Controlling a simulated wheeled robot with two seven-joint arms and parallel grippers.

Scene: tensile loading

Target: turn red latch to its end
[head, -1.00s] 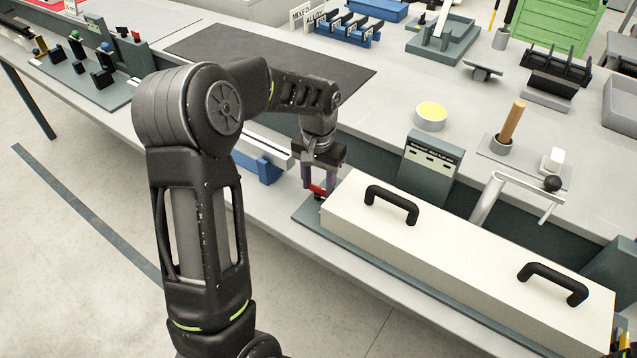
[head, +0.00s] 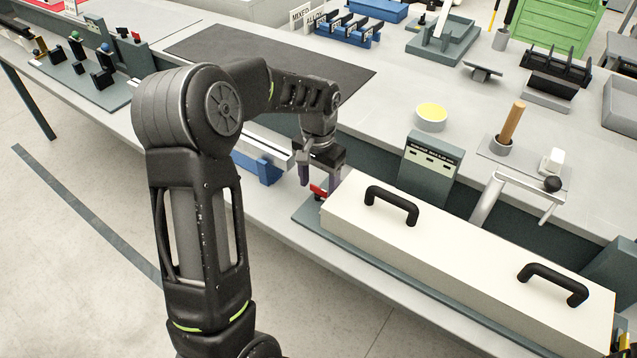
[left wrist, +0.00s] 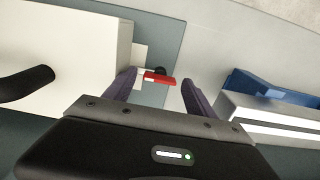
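The red latch (head: 318,191) sits at the left end of the long white cover with two black handles (head: 450,252), on a grey-green base plate (head: 304,214). In the left wrist view the latch (left wrist: 160,79) is a short red bar beside a dark round pivot. My left gripper (head: 319,182) points down at the latch. In the left wrist view its two fingers (left wrist: 153,91) are apart, with the red bar between their tips, nearer the left finger. Whether a finger touches the latch I cannot tell. My right gripper is not in view.
A blue-and-silver fixture (head: 260,160) stands just left of the gripper. A grey-green box with a label panel (head: 430,167) and a metal lever with a black knob (head: 520,188) stand behind the cover. The dark mat (head: 270,60) is bare.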

